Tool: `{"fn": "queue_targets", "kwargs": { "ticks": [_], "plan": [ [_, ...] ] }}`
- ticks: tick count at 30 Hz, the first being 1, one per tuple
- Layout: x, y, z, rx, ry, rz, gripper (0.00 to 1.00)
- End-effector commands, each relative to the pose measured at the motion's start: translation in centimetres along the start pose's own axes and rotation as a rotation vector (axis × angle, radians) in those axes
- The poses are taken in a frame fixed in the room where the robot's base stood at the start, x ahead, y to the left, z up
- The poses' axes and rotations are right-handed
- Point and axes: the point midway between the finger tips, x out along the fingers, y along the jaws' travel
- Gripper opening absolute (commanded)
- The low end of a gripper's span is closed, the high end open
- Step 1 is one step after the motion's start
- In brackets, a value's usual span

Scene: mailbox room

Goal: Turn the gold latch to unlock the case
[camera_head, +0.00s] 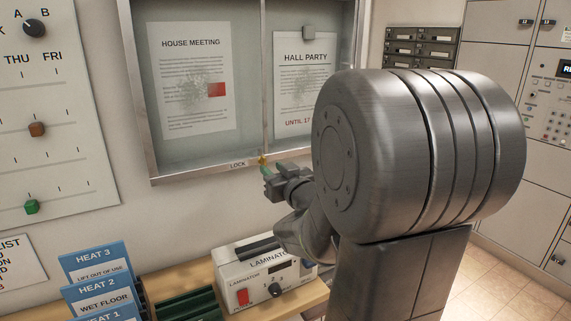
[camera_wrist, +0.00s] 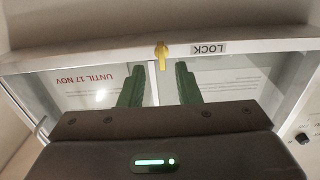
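The gold latch (camera_head: 262,160) sits on the bottom frame of the glass notice case (camera_head: 205,166), just right of the LOCK label (camera_head: 238,165). In the wrist view the gold latch (camera_wrist: 161,55) stands out from the frame strip beside the LOCK label (camera_wrist: 208,48). My gripper (camera_head: 270,172) is just below and in front of the latch in the head view. In the wrist view its two green fingers (camera_wrist: 158,82) are apart, with the latch ahead of the gap between them. Nothing is held, and I see no contact with the latch.
A laminator (camera_head: 265,274) stands on the wooden shelf below the case. Blue signs (camera_head: 97,262) stand to its left. A panel with knobs and sliders (camera_head: 45,110) hangs on the left wall. Grey lockers (camera_head: 495,80) are at the right. My arm hides part of the case.

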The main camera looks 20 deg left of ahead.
Motion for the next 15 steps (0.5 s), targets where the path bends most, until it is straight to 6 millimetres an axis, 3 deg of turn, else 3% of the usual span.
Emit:
{"fn": "queue_targets", "kwargs": {
  "ticks": [6,15],
  "plan": [
    [2.5,0.0,-0.1,0.001,-0.001,-0.001,0.3],
    [3.2,0.0,0.0,0.0,-0.001,0.0,0.3]
  ]
}}
